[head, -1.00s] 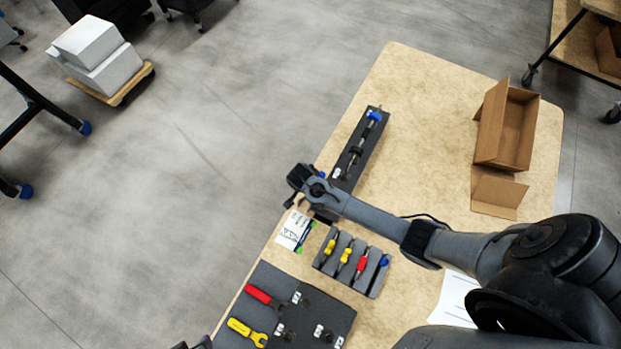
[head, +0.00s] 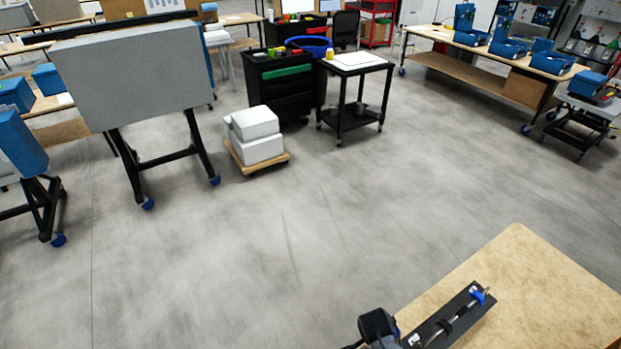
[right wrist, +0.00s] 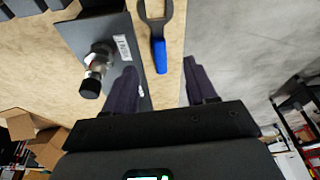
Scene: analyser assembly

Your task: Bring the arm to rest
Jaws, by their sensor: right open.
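My right arm shows only as a dark wrist and gripper part (head: 378,328) at the bottom edge of the head view, beside the near end of a dark holder (head: 440,328) bearing a rod with a blue part. In the right wrist view my right gripper (right wrist: 159,68) is open, its two dark fingers apart. A wrench with a blue handle (right wrist: 160,55) lies on the table between and beyond the fingers; I see no grip on it. A dark block with a metal fitting and black knob (right wrist: 97,72) is beside the left finger. My left gripper is out of view.
The wooden table (head: 530,280) fills the lower right of the head view, its far part bare. An open cardboard box (right wrist: 20,125) shows in the wrist view. Across the grey floor stand a cart with white boxes (head: 255,135), a black trolley (head: 355,85) and a grey panel stand (head: 135,75).

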